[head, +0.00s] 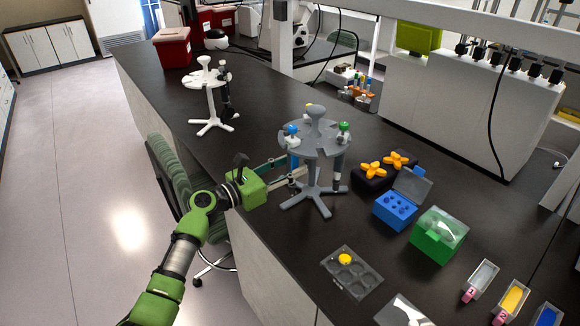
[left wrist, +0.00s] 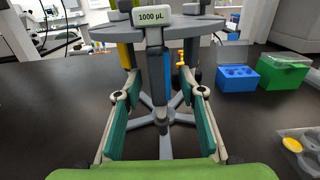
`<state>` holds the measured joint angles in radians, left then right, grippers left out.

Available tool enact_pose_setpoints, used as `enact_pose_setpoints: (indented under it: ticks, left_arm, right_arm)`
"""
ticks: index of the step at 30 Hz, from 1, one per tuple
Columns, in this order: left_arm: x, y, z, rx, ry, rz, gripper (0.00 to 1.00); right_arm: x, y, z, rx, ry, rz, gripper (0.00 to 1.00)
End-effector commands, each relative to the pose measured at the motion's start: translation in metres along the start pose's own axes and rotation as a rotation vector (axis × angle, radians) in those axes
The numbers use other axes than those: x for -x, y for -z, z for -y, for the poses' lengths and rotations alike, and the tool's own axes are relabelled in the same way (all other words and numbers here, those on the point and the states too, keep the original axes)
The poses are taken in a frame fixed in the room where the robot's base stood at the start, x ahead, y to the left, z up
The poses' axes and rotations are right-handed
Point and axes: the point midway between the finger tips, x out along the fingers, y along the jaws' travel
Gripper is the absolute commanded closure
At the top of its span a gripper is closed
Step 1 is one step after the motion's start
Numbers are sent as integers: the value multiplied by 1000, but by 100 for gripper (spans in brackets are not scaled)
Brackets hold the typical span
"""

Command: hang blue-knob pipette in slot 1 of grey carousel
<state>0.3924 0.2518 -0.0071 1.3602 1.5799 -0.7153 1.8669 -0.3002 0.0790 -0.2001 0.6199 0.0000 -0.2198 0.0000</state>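The grey carousel (head: 317,143) stands on the dark bench. The blue-knob pipette (head: 291,130) is at its left rim, upright; its lower part is largely hidden by my gripper in the head view. In the left wrist view a blue pipette shaft (left wrist: 156,75) hangs below a white block marked 1000 µL (left wrist: 152,16). My left gripper (head: 297,172) is level below the carousel's rim. Its fingers are spread on both sides of the blue shaft, with visible gaps. The slot number is not readable. My right gripper is not in view.
Green-knob (head: 344,128) and yellow-knob (head: 309,106) pipettes are also on the grey carousel. A white carousel (head: 206,78) stands farther back. A blue box (head: 394,211), a green box (head: 438,236) and a well plate (head: 351,272) lie to the right. A chair (head: 177,180) is beside the bench.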

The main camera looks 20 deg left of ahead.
Motion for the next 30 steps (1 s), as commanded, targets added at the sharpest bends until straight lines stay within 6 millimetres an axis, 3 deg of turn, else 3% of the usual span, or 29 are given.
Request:
enact_pose_setpoints:
  ticks: [5, 19, 24, 30]
  left_arm:
    - [12, 1, 0, 0, -1, -1, 63]
    - [103, 2, 0, 0, -1, -3, 63]
    - [118, 1, 0, 0, 0, -1, 63]
    - [120, 0, 0, 0, 0, -1, 63]
  right_arm:
    - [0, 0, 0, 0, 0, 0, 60]
    - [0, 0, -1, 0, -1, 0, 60]
    - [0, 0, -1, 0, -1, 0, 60]
    - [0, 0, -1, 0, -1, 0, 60]
